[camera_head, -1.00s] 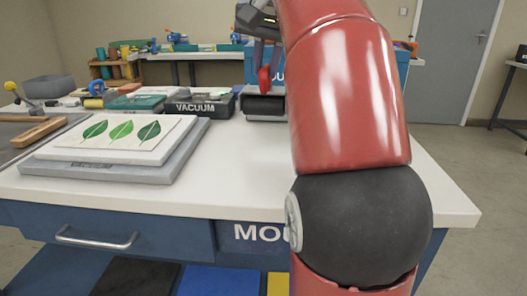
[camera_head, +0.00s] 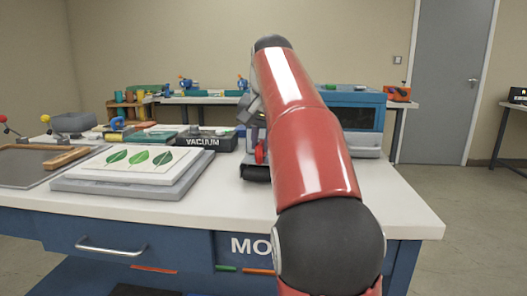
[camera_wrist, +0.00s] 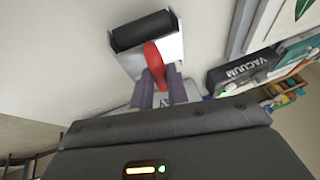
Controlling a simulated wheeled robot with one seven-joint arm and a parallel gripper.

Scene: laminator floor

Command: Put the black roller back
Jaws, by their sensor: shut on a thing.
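The black roller (camera_head: 256,172) shows low at the table's right part in the head view, partly hidden behind my red arm. In the wrist view the roller (camera_wrist: 143,30) sits in a pale metal frame (camera_wrist: 172,48) with a red handle (camera_wrist: 154,66). My gripper (camera_wrist: 160,84) is shut on the red handle, which is between its two fingers. In the head view my gripper (camera_head: 258,138) is above the roller, half covered by the arm. I cannot tell whether the roller touches the white tabletop.
The white worktable (camera_head: 225,203) has some bare top in front of the roller. A black VACUUM box (camera_head: 207,141) stands behind left, and a board with leaf prints (camera_head: 140,160) lies further left. A blue machine (camera_head: 360,108) stands behind my arm.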

